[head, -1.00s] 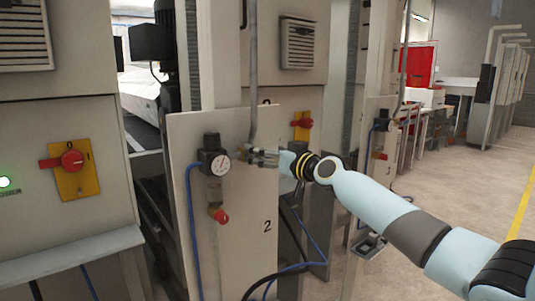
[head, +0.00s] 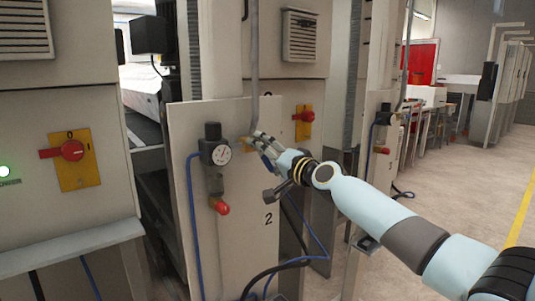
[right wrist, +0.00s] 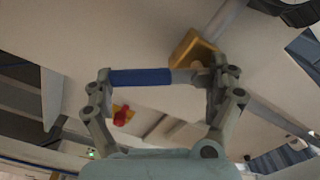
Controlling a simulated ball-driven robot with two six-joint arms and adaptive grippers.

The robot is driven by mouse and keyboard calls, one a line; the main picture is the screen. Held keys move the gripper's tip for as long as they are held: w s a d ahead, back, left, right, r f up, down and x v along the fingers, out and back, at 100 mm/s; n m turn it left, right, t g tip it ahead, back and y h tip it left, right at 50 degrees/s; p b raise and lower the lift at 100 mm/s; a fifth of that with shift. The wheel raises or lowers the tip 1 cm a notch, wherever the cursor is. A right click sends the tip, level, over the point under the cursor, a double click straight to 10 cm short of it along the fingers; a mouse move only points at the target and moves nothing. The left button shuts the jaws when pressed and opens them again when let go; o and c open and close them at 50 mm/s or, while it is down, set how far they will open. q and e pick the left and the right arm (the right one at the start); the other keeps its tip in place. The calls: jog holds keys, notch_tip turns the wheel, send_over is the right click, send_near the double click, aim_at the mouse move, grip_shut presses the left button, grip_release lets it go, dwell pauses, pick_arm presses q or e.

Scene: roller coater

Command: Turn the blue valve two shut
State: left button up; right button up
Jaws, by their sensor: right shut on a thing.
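The blue valve handle is a short blue bar (right wrist: 140,77) lying between my right gripper's fingers in the right wrist view. One end is at the left finger, and the other runs toward the right finger beside a brass valve body (right wrist: 188,50). In the head view the handle (head: 267,162) shows as a small blue patch by the fingers. My right gripper (head: 257,141) is shut on it, at the panel marked 2 (head: 240,225), just below the grey vertical pipe (head: 254,70). Fingers partly hide the valve. My left gripper is not in view.
A pressure gauge (head: 221,154) and red-ended regulator (head: 222,207) sit left of the valve on the panel. A blue hose (head: 194,230) hangs beside them. Red rotary switches on yellow plates (head: 74,160) are further left and behind. Open floor (head: 450,205) lies to the right.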

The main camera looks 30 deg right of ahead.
jog(key=m, duration=0.1)
jog(key=a+f+m, duration=0.1)
jog(key=m, duration=0.1)
jog(key=shift+s+m, duration=0.15)
jog(key=shift+m, duration=0.15)
jog(key=shift+a+f+m+p, duration=0.15)
jog(key=shift+a+m+p, duration=0.1)
jog(key=shift+m, duration=0.45)
jog(key=shift+a+f+m+p, duration=0.1)
jog(key=shift+a+m+p, duration=0.1)
jog(key=shift+m, duration=0.5)
jog(key=o, duration=1.4)
jog(key=shift+r, duration=0.1)
jog(key=s+d, duration=0.1)
jog(key=s, duration=1.1)
